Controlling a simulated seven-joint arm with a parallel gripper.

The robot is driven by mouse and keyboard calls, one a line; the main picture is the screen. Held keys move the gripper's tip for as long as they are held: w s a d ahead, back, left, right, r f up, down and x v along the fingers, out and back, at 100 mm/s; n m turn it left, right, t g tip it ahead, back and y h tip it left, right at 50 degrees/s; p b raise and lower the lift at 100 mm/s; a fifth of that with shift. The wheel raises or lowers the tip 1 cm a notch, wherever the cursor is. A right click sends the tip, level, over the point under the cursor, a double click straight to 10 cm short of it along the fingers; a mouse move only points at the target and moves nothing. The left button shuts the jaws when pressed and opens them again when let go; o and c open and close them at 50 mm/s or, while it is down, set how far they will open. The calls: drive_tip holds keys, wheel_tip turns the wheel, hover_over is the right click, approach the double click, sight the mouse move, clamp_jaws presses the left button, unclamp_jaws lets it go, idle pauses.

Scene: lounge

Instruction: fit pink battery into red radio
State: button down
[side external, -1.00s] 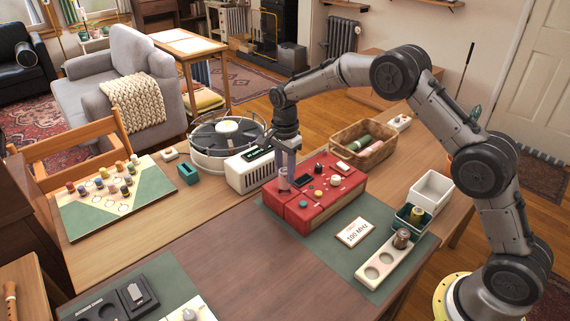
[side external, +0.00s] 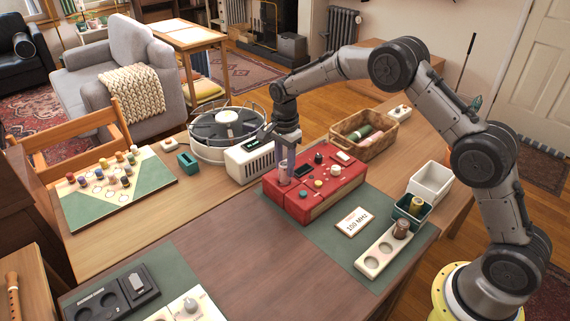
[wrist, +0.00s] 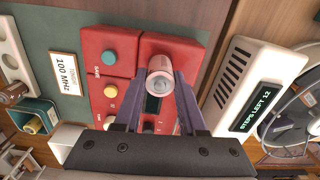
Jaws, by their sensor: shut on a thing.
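The red radio (side external: 318,197) lies on the green mat, with knobs and buttons on its top. The wrist view shows its red top (wrist: 105,45) in two sections, with a teal and a yellow button. The pink battery (side external: 283,168) stands roughly upright over the radio's left end. In the wrist view the battery (wrist: 160,82) shows its silver end towards the camera, over the section without the teal button. My gripper (side external: 287,174) is shut on it, one finger on each side (wrist: 160,78). The battery's lower end is hidden, so I cannot tell how deep it sits.
A white device (side external: 248,162) with a "STEPS LEFT 12" display (wrist: 257,108) stands close beside the radio. A wicker basket (side external: 364,146), a teal bin (side external: 411,213), a white bin (side external: 429,181) and a cell holder (side external: 381,256) lie to the right.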

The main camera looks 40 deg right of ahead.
drive_tip(key=shift+f, duration=0.85)
drive_tip(key=shift+c, duration=2)
unclamp_jaws()
drive_tip(key=shift+r, duration=0.1)
drive_tip(key=shift+r, duration=3.7)
